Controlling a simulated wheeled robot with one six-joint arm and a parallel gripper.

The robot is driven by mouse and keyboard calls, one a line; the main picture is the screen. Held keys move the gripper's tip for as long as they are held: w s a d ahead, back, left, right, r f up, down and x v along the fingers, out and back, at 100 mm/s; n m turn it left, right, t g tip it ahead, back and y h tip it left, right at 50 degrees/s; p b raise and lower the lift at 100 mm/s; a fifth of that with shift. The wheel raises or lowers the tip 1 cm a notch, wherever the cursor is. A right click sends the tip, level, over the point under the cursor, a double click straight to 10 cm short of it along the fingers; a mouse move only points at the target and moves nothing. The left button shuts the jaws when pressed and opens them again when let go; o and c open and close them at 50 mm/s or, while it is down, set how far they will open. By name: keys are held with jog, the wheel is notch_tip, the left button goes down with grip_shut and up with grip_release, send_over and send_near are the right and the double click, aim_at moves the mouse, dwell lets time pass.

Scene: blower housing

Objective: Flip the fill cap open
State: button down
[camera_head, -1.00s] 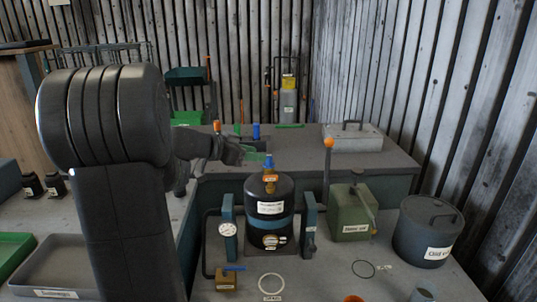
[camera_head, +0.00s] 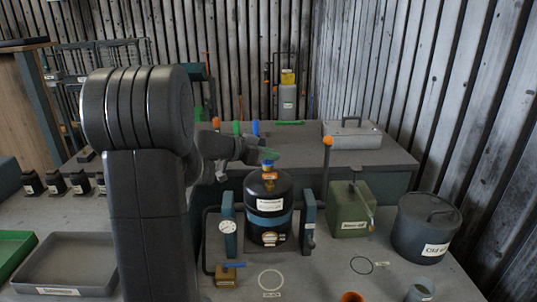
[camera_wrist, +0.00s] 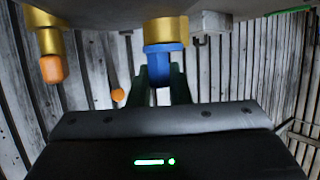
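A black tank (camera_head: 266,198) with a blue band stands upright on the bench. A brass fitting (camera_head: 269,176) is on its top, with a blue cap (camera_wrist: 158,62) above it. The cap is large in the wrist view, where the brass collar shows at the top and the blue part hangs downward. My gripper (camera_head: 268,156) is at the cap, reaching in from the left. Its dark green fingers flank the narrow blue end in the wrist view (camera_wrist: 161,88). I cannot tell whether they press on it. An orange-tipped brass fitting (camera_wrist: 51,62) is at the left.
An orange-topped post (camera_head: 328,141) and a green box (camera_head: 350,211) stand right of the tank. A grey lidded drum (camera_head: 427,229) is further right. A small brass block with a blue lever (camera_head: 228,276) sits in front. A grey tray (camera_head: 75,263) is at the left.

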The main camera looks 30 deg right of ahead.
jog(key=shift+w+r+p, duration=0.1)
jog(key=shift+r+p, duration=0.05)
jog(key=shift+p, duration=0.15)
jog(key=shift+w+d+r+n+g+y+p, duration=0.25)
jog(key=shift+w+r+n+g+y+p, duration=0.15)
jog(key=shift+n+g+y+p, duration=0.5)
jog(key=p, duration=0.1)
jog(key=w+n+g+p, duration=0.1)
jog(key=p, duration=0.1)
jog(key=shift+d+r+y, duration=0.1)
jog(key=shift+d+y, duration=0.15)
jog(key=shift+y, duration=0.15)
jog(key=n+g+p, duration=0.1)
jog(key=p, duration=0.1)
jog(key=w+n+g+y+p, duration=0.1)
jog(key=p, duration=0.1)
jog(key=shift+w+d, duration=0.1)
jog(key=shift+d, duration=0.25)
jog(key=shift+w+d+f+n+g+y+p, duration=0.25)
jog(key=shift+w+f+n+g+y+p, duration=0.3)
jog(key=shift+n+g+p, duration=0.75)
jog(key=shift+w+d+f+n+g+y+p, duration=0.3)
jog(key=shift+w+f+n+g+y+p, duration=0.25)
jog(key=shift+n+g+p, duration=0.7)
jog(key=shift+w+d+f+n+g+y+p, duration=0.35)
jog(key=shift+f+n+g+p, duration=0.45)
jog(key=shift+g+p, duration=0.85)
jog(key=shift+a+r, duration=0.1)
